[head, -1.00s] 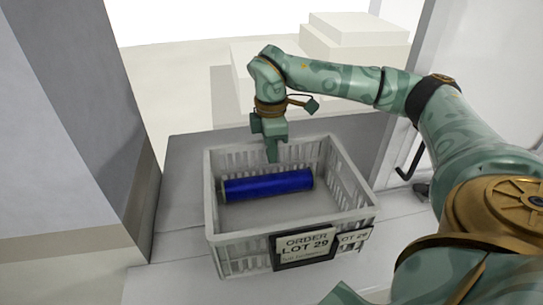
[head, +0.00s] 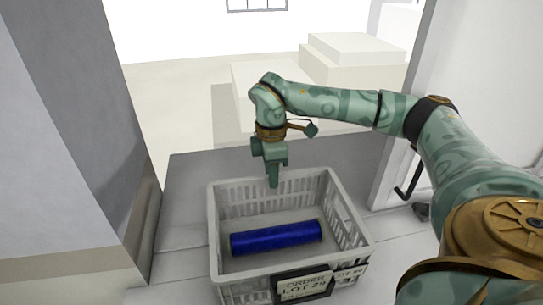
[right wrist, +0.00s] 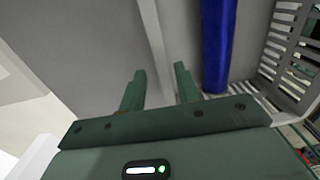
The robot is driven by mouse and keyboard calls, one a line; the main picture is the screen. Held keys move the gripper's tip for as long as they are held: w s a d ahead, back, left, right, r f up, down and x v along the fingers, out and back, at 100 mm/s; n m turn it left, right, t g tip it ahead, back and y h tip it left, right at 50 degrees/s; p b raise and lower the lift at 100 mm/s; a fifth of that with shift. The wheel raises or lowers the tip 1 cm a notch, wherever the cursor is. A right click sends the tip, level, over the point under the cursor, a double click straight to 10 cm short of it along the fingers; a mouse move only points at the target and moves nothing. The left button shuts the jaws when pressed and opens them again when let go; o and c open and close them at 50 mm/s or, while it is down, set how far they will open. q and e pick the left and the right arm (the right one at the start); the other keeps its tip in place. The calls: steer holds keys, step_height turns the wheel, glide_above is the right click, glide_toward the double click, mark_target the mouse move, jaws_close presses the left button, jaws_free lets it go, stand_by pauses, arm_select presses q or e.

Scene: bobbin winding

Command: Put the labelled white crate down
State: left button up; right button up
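The white slatted crate (head: 222,220) is in the lower middle of the head view, over a grey surface (head: 185,190). Its front label (head: 303,286) reads "ORDER LOT 29". A blue roll (head: 275,238) lies inside it and also shows in the right wrist view (right wrist: 217,45). My right gripper (head: 273,182) points down at the crate's back wall. In the right wrist view its two fingers (right wrist: 159,85) stand apart, with the pale rim (right wrist: 152,30) running between them and a gap showing. The crate's underside is hidden. My left gripper is not in view.
A grey wall or pillar (head: 65,120) stands close on the left. A white panel with a black handle (head: 408,180) is at the right. Pale stepped blocks (head: 350,65) stand on the floor beyond. Some grey surface behind the crate is clear.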

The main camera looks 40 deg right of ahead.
step_height(320, 180, up, 10)
steer(key=b, duration=0.1)
steer(key=shift+f, duration=0.25)
stand_by(0.4)
